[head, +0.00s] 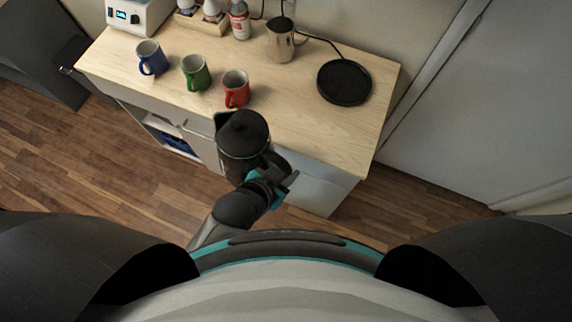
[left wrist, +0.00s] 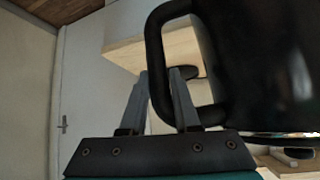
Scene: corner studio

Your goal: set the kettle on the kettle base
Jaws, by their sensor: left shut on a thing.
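The black kettle (head: 243,133) is held in front of the counter's near edge, over the drawer fronts. My left gripper (head: 272,178) is shut on its handle; in the left wrist view the fingers (left wrist: 162,85) are at the handle (left wrist: 156,50), with the kettle body (left wrist: 265,65) to the right. The kettle base (head: 344,82) is a flat black disc at the right end of the counter, with a cord running behind it. The kettle is apart from it, to the left and nearer to me. Its top is bare. My right gripper is not in view.
A bottle (head: 240,20) and a white appliance (head: 138,16) stand behind. The counter nearer than the base is clear.

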